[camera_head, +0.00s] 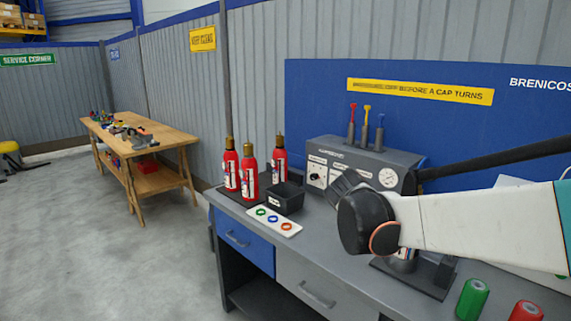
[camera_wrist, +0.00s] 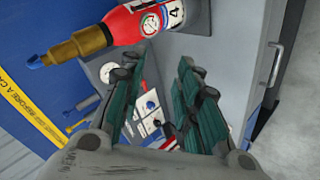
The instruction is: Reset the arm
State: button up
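My arm reaches in from the right in the head view, and my gripper (camera_wrist: 156,76) hangs over the grey bench (camera_head: 345,271). In the wrist view its two green-padded fingers stand apart with nothing between them. The grey test panel (camera_head: 323,156) with a gauge shows beyond the gap. A red extinguisher (camera_wrist: 150,20) with a brass neck, blue tip and a label reading 4 lies across the top of the wrist view, apart from the fingers. In the head view my arm hides most of what stands on the dark base (camera_head: 415,278).
Three red extinguishers (camera_head: 248,176) stand at the bench's left end beside a black bin (camera_head: 285,198) and a white card with coloured rings (camera_head: 273,220). Green (camera_head: 472,299) and red (camera_head: 526,312) cylinders stand front right. A wooden table (camera_head: 160,135) is far left; floor between is clear.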

jog(key=s+a+f+m+y, duration=0.2)
jog(key=s+y, duration=0.1)
jog(key=s, duration=1.2)
jog(key=s+a+f+m+y, duration=0.1)
jog(key=s+f+m+y, duration=0.1)
jog(key=s, duration=1.3)
jog(key=shift+a+f+g+y, duration=0.3)
jog(key=shift+a+f+y, duration=0.05)
jog(key=shift+f+y, duration=0.4)
jog(key=shift+d+r, duration=0.1)
